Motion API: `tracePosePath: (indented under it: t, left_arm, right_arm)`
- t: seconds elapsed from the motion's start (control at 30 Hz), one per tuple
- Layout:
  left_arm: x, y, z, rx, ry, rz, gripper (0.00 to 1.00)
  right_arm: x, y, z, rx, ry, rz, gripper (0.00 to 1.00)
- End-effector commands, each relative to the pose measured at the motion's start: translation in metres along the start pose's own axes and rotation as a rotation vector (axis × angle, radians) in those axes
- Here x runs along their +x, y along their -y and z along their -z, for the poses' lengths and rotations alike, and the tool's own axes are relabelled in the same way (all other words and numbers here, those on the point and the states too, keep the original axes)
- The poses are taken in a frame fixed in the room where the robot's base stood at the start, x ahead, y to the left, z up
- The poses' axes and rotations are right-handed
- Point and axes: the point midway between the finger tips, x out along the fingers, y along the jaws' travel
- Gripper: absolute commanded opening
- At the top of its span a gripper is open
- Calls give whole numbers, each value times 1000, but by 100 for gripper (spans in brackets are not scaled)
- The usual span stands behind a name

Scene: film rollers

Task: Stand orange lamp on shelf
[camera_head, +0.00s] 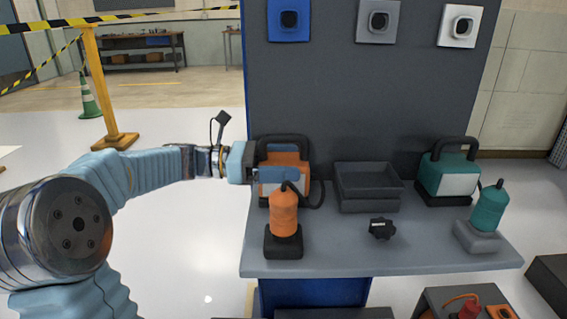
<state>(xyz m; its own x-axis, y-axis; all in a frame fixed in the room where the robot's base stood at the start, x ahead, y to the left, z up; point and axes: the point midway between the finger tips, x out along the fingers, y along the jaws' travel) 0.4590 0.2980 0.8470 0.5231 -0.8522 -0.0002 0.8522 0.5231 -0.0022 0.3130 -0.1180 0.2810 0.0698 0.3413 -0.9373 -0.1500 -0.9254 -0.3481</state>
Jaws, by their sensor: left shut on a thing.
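The orange lamp (298,158), a boxy body with a black carrying handle, is upright at the back left of the grey shelf (350,257). A black cable curls at its right side. My left gripper (268,174) reaches in from the left and is shut on the lamp. Its fingers cover part of the lamp's front. The lamp's lower part is partly hidden by the fingers and an orange bottle (284,212), so I cannot tell whether it touches the shelf. My right gripper is not in view.
The orange bottle stands in a black base close in front of the lamp. A dark tray (370,203), a small black knob (382,228), a teal lamp (434,173) and a teal bottle (488,209) are on the shelf. A dark panel (370,100) rises behind.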

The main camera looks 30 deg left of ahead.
Motion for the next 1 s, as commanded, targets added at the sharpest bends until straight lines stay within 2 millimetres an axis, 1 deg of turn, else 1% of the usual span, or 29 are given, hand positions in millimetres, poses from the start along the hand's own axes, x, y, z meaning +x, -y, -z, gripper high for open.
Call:
tracePosePath:
  t: [0.17,0.3,0.33,0.4,0.57,0.67,0.73,0.87,1.0]
  left_arm:
    - [0,0,-2,3,2,1,34]
    - [0,0,1,1,2,1,34]
    - [0,0,2,0,1,1,92]
    - [0,0,2,0,1,1,100]
    - [0,0,2,1,1,1,100]
    - [0,0,-2,2,1,0,100]
    - [-7,0,-1,2,1,-1,100]
    - [-31,-1,-1,1,1,-4,100]
    - [-65,-1,-1,0,0,-4,100]
  right_arm:
    - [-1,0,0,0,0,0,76]
    - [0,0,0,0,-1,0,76]
    - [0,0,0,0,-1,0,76]
    - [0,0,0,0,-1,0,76]
    - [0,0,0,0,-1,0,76]
    - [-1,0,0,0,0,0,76]
    - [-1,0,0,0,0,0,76]
    - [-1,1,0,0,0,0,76]
    - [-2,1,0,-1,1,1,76]
